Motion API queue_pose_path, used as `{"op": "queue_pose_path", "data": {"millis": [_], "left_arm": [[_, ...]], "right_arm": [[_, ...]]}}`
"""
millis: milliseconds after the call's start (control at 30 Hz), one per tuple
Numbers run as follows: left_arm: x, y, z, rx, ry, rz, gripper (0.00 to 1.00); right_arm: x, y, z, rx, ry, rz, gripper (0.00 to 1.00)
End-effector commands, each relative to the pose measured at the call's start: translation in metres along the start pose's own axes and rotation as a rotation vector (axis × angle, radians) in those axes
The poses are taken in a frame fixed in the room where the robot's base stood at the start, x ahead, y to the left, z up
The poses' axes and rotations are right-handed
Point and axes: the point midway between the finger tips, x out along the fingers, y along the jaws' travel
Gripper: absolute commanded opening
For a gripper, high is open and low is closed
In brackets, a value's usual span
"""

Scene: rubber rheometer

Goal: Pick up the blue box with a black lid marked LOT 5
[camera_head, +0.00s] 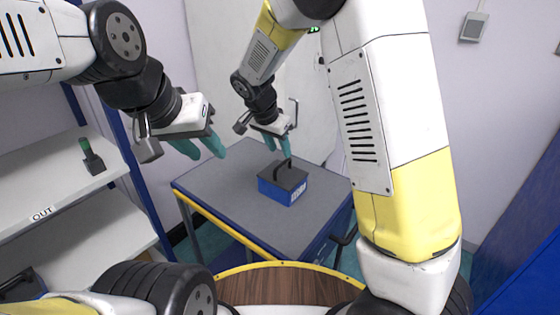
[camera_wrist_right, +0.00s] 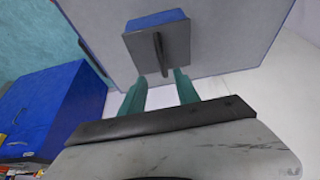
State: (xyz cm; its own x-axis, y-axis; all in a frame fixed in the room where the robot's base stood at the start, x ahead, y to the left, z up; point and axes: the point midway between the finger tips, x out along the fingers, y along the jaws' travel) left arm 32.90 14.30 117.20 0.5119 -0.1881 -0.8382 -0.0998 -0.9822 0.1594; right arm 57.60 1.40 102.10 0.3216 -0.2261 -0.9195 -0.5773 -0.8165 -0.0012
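A blue box (camera_head: 292,189) with a black lid and a black handle on top stands on the grey table. A pale label is on its side, too small to read. In the right wrist view the lid (camera_wrist_right: 173,45) shows from above with its handle between the fingertips in the picture. My right gripper (camera_head: 278,142) is above the box, its teal fingers open and apart from the handle; they also show in the right wrist view (camera_wrist_right: 160,83). My left gripper (camera_head: 203,150) is open and empty, over the left side of the table.
The grey-topped table (camera_head: 228,190) is otherwise clear around the box. A white shelf (camera_head: 50,180) marked OUT stands at the left with a small dark green-topped item (camera_head: 91,157). A blue cabinet (camera_wrist_right: 38,105) shows in the right wrist view.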

Motion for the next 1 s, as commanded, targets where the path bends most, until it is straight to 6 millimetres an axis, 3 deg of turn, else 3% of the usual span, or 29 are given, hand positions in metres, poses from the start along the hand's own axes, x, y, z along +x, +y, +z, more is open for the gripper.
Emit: {"op": "queue_pose_path", "data": {"millis": [367,700,1000], "left_arm": [[0.000,0.000,0.000,0.000,0.000,0.000,0.36],[0.000,0.000,0.000,0.000,0.000,0.000,0.36],[0.000,0.000,0.000,0.000,0.000,0.000,0.36]], "right_arm": [[0.034,-0.006,0.004,0.011,0.017,0.010,0.38],[0.079,-0.001,0.008,0.011,0.016,0.010,0.38],[0.083,-0.001,0.008,0.011,0.017,0.007,0.38]]}}
